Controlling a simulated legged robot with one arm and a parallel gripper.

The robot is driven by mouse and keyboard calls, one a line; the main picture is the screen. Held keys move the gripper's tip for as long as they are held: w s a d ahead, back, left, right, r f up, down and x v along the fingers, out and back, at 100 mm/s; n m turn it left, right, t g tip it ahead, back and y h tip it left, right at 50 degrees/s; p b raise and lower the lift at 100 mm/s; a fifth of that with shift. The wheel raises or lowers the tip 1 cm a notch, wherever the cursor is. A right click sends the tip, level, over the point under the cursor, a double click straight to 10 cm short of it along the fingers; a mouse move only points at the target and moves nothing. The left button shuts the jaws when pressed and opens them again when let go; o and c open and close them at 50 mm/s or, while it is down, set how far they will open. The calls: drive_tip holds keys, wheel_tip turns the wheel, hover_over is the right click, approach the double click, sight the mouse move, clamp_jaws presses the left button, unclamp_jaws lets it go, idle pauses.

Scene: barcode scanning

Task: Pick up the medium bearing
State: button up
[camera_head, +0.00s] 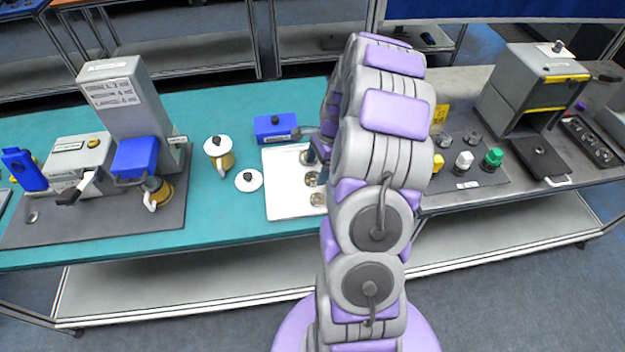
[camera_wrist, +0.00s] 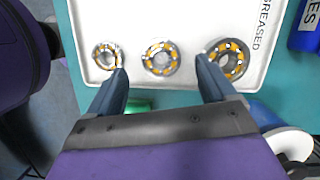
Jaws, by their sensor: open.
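The medium bearing (camera_wrist: 160,57), a ring with orange-yellow balls, lies between a smaller bearing (camera_wrist: 107,55) and a larger bearing (camera_wrist: 229,60) on a white tray (camera_wrist: 190,92) marked "GREASED". My gripper (camera_wrist: 161,66) is open and empty, its two dark fingers on either side of the medium bearing in the wrist view. The fingertips overlap the edges of the outer bearings in the picture; I cannot tell their height above the tray. In the head view the tray (camera_head: 285,205) is on the teal table, and my arm partly hides it.
A blue box (camera_head: 274,127) stands behind the tray. A white lid (camera_head: 249,180) and a white-and-yellow pot (camera_head: 219,153) stand left of it. A grey machine (camera_head: 130,100) is further left. Teal table is clear in front of the lid.

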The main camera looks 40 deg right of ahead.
sight(315, 173)
wheel_tip(315, 173, down, 3)
drive_tip(key=shift+w+d+b, duration=0.1)
drive_tip(key=shift+w+b, duration=0.05)
drive_tip(key=shift+b, duration=0.15)
drive_tip(key=shift+f, duration=0.3)
drive_tip(key=shift+a+r, duration=0.1)
drive_tip(key=shift+a, duration=0.3)
drive_tip(key=shift+w+a, duration=0.1)
drive_tip(key=shift+a, duration=0.05)
drive_tip(key=shift+c, duration=1.1)
drive_tip(key=shift+d, duration=0.3)
drive_tip(key=c, duration=0.8)
drive_tip(key=shift+a, duration=0.1)
drive_tip(key=shift+c, duration=1.1)
